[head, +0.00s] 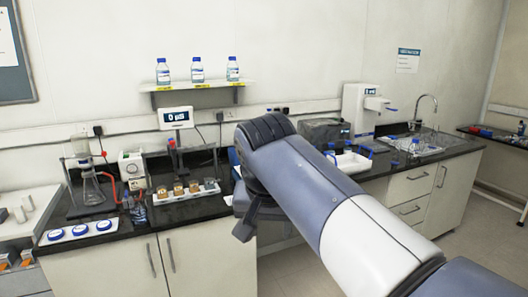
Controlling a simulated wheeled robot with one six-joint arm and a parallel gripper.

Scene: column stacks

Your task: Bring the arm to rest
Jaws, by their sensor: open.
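My arm reaches from the lower right of the head view up to a dark joint near the middle. A dark part of it hangs below that joint, in front of the bench's front edge. My gripper's fingers cannot be made out; the arm hides what lies behind it. No held object shows.
A dark-topped lab bench (108,238) runs along the wall. On it are a flask (92,190), a rack of small jars (186,193), a white tray (349,161) and a sink (425,147). Blue-capped bottles (197,70) stand on a wall shelf (204,86). Floor (465,235) shows free at right.

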